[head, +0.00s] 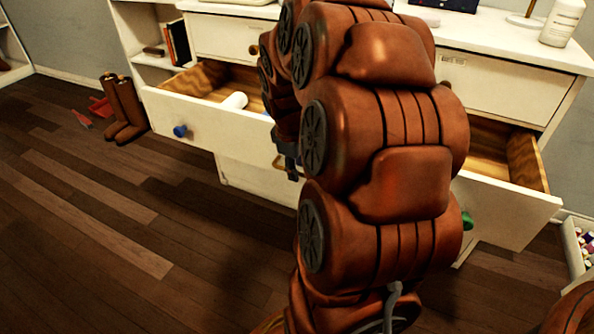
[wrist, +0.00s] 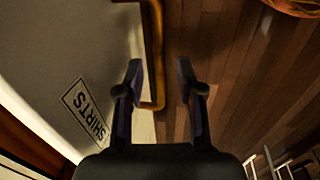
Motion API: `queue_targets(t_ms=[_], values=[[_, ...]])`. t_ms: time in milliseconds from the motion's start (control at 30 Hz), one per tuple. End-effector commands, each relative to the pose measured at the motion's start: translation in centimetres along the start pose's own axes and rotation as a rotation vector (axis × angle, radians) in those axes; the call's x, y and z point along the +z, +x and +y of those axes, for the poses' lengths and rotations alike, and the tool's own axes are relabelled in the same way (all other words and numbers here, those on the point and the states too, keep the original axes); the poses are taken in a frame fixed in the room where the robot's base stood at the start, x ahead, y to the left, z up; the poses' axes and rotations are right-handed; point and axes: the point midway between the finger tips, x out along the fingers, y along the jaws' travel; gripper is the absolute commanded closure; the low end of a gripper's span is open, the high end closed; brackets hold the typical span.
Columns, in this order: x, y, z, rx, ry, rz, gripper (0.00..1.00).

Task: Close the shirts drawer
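The shirts drawer's white front (wrist: 60,60) fills the left of the wrist view, with a framed SHIRTS label (wrist: 86,109) on it. A brass-coloured bar handle (wrist: 155,60) runs along it, and its bent end lies between my fingers, closer to the left one. My gripper (wrist: 162,75) is open, with a gap on both sides of the bar; contact cannot be told. In the head view my arm hides much of the dresser. My gripper (head: 288,160) is partly seen by a low white front (head: 245,180), probably the shirts drawer; how far it stands out is unclear.
An upper left drawer (head: 205,128) with a blue knob (head: 180,131) stands open, holding a white item (head: 234,101). A right drawer (head: 505,210) with a green knob (head: 467,221) is open too. Boots (head: 123,105) stand at left. The wooden floor in front-left is clear.

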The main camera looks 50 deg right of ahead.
Motion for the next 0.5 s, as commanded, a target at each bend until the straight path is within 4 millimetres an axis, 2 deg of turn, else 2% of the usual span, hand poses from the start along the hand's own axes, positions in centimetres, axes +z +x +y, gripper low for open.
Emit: queue_targets(t_ms=[300,500], values=[[-0.01,0.52,0.02,0.000,0.000,0.001,0.63],[-0.01,0.52,0.00,0.000,0.000,0.000,0.84]])
